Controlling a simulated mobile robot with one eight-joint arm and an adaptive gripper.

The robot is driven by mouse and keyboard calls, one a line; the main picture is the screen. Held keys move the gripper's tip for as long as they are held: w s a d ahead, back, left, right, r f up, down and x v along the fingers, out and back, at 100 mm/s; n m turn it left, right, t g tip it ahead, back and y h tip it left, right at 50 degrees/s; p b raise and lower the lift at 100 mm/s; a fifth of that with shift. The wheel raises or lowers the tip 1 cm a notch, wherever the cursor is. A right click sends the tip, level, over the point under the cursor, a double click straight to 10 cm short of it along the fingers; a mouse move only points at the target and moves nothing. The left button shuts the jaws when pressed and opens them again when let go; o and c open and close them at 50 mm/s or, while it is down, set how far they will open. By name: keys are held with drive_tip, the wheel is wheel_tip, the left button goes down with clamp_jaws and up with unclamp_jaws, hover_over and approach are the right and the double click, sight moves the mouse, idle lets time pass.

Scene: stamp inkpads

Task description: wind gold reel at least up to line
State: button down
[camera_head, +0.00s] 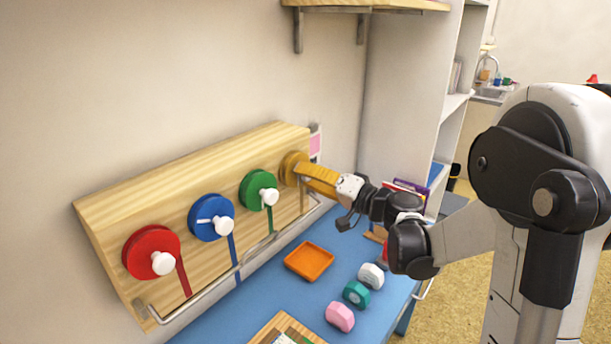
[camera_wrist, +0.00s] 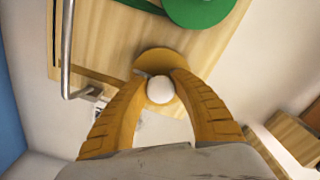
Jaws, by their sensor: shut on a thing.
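The gold reel (camera_head: 291,167) is the rightmost reel on a wooden board (camera_head: 190,190). In the head view my gripper (camera_head: 304,172) reaches it from the right and covers part of it. In the wrist view the gold reel (camera_wrist: 160,58) lies beyond my gripper (camera_wrist: 159,84), whose two yellow fingers are shut on the reel's white knob (camera_wrist: 160,90). A tan strip (camera_head: 301,201) hangs below the gold reel. The line cannot be made out in either view.
Green (camera_head: 257,189), blue (camera_head: 209,219) and red (camera_head: 150,252) reels with white knobs sit to the left. A metal rail (camera_head: 240,268) runs along the board's lower front. An orange tray (camera_head: 309,261) and white (camera_head: 371,275), teal (camera_head: 356,293) and pink (camera_head: 340,316) blocks lie on the blue table.

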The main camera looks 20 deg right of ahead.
drive_tip(key=c, duration=1)
unclamp_jaws()
drive_tip(key=shift+c, duration=0.2)
drive_tip(key=shift+s, duration=0.1)
drive_tip(key=v, duration=1.2)
